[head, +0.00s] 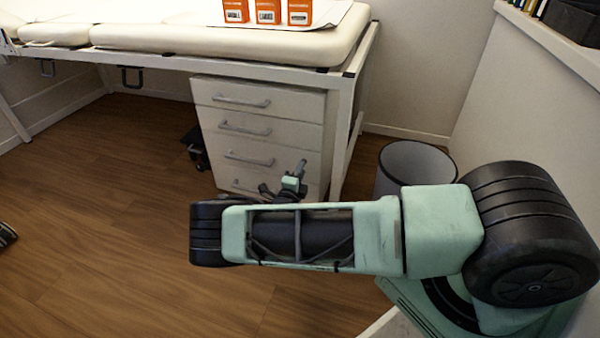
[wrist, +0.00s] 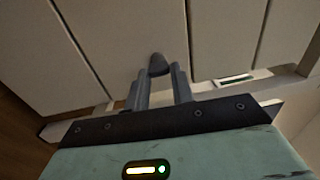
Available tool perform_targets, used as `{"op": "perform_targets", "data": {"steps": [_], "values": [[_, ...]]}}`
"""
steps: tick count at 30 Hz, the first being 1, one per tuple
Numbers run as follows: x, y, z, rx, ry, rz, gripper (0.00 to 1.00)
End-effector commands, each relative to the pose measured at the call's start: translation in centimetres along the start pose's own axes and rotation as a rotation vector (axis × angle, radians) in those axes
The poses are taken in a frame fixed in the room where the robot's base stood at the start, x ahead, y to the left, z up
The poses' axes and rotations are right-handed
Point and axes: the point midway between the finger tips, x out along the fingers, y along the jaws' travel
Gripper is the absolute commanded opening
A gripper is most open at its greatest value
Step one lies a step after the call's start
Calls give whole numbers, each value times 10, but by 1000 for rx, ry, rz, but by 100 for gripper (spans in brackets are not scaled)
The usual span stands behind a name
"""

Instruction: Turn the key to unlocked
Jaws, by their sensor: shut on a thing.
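My gripper (wrist: 160,84) has both fingers closed in on a small dark rounded piece, which I take to be the key (wrist: 157,62), against a pale drawer front. Only its rounded end shows, so its turn angle cannot be read. In the head view my gripper (head: 298,178) is small and partly hidden behind my arm, in front of the white drawer cabinet (head: 262,92). The key cannot be made out there. In the wrist view a small light plate with a green bar (wrist: 235,80) sits to the right of the fingers.
The cabinet has several drawers with grey handles and stands under a padded couch (head: 220,42). Orange boxes (head: 268,12) stand on the couch. A grey bin (head: 415,165) is right of the cabinet by the wall. The wooden floor (head: 95,190) at left is largely clear.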

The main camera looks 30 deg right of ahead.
Motion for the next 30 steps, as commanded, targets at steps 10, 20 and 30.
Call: {"op": "perform_targets", "data": {"steps": [10, 20, 30], "values": [[0, 1, 0, -1, -1, 1, 46], [-4, 0, 0, 0, -1, 1, 46], [-66, -3, 1, -1, -5, 3, 46]]}}
